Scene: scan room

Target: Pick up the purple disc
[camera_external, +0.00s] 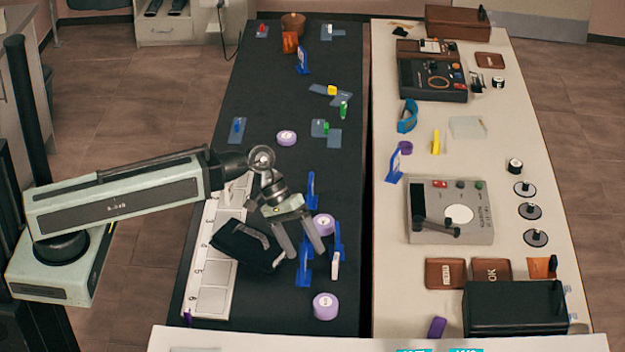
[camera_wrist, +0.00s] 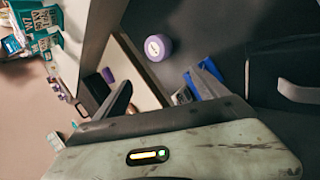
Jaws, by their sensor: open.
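A white upright piece (camera_external: 336,266) stands close on the right. A pale table (camera_external: 400,285) with devices and boxes is beyond a narrow gap.

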